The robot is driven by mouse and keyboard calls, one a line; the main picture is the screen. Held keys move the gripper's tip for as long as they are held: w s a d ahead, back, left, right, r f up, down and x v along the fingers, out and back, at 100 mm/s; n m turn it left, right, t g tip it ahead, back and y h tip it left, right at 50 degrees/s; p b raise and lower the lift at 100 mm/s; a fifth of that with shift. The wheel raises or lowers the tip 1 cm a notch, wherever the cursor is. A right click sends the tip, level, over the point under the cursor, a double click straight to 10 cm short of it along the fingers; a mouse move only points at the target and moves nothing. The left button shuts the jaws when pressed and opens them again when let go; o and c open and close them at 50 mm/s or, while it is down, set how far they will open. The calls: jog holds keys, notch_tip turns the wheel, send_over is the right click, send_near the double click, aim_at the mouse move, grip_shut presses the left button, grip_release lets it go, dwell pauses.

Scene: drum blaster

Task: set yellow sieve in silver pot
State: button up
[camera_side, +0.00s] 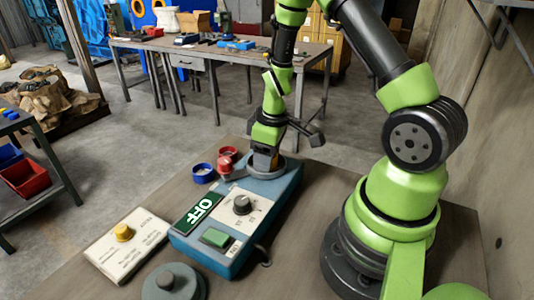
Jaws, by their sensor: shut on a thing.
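My gripper (265,162) is low over the far end of the blue machine (215,248), its jaws pointing down. A small yellow-orange band (265,150) shows at its jaws and appears to be part of the yellow sieve; most of it is hidden by the gripper. The silver pot (287,168) seems to be the round grey metal piece at the machine's far end, directly below and around the jaws. I cannot tell whether the sieve is inside it or just above.
A blue ring (203,173) and red pieces (225,162) stand left of the pot. A grey round lid (172,283) is at the front edge. The machine's sign reads OFF.

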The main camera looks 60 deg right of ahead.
jog(key=shift+f, duration=0.1)
jog(key=o, duration=0.9)
jog(key=shift+c, duration=0.8)
jog(key=shift+r, duration=0.25)
jog(key=shift+o, duration=1.1)
jog(key=shift+r, duration=2.75)
